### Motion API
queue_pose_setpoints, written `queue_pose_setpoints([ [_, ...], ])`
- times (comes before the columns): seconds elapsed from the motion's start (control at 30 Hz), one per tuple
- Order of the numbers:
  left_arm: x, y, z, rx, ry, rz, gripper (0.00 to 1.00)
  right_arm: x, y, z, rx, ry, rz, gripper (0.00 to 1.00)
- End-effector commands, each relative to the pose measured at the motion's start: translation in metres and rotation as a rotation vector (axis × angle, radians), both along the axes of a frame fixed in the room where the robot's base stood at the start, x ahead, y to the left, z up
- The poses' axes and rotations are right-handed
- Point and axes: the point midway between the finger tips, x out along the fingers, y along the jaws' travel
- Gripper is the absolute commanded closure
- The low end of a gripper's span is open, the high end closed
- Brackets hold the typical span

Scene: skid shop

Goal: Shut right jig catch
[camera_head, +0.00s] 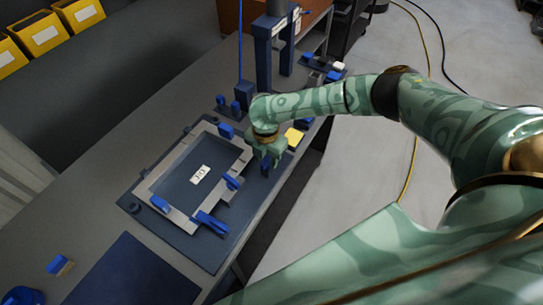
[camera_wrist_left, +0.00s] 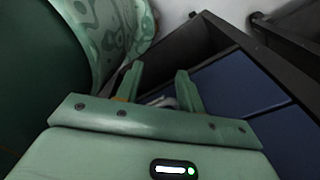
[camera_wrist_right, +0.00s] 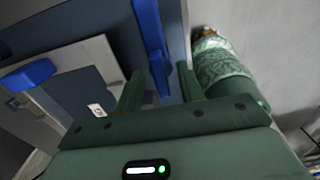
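The jig is a dark blue plate (camera_head: 172,228) on the bench, carrying a light grey frame (camera_head: 150,186) with blue catches around it. My right gripper (camera_head: 266,158) is over the jig's right side, pointing down, with a blue piece (camera_head: 265,169) at its fingertips. In the right wrist view a long blue catch lever (camera_wrist_right: 152,40) runs between the fingers of this gripper (camera_wrist_right: 160,90). The fingers are apart, with gaps beside the lever; contact is not clear. My left gripper (camera_wrist_left: 160,88) is open and empty, away from the jig; the head view does not show it.
Other blue catches sit at the frame's top (camera_head: 226,131), left (camera_head: 160,203) and bottom (camera_head: 211,223). A blue post (camera_head: 263,60) stands behind the jig. Yellow bins (camera_head: 40,34) are at the far left.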

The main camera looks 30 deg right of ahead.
Motion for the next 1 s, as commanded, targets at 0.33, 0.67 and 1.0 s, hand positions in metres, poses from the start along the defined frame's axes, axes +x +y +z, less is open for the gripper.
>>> queue_pose_setpoints([
  [0.33, -0.0002, 0.0001, 0.0002, 0.000, 0.000, 0.000, 0.62, -0.0001, 0.0002, 0.0003, 0.000, 0.000, 0.000, 1.00],
  [0.67, -0.0010, 0.0000, -0.0041, 0.000, 0.002, 0.000, 0.62, -0.0004, 0.0005, -0.0016, 0.003, 0.001, 0.145, 1.00],
  [1.0, -0.0016, 0.0000, -0.0075, 0.000, 0.003, 0.000, 0.62, -0.0001, 0.0003, 0.0001, 0.000, 0.000, 0.405, 1.00],
])
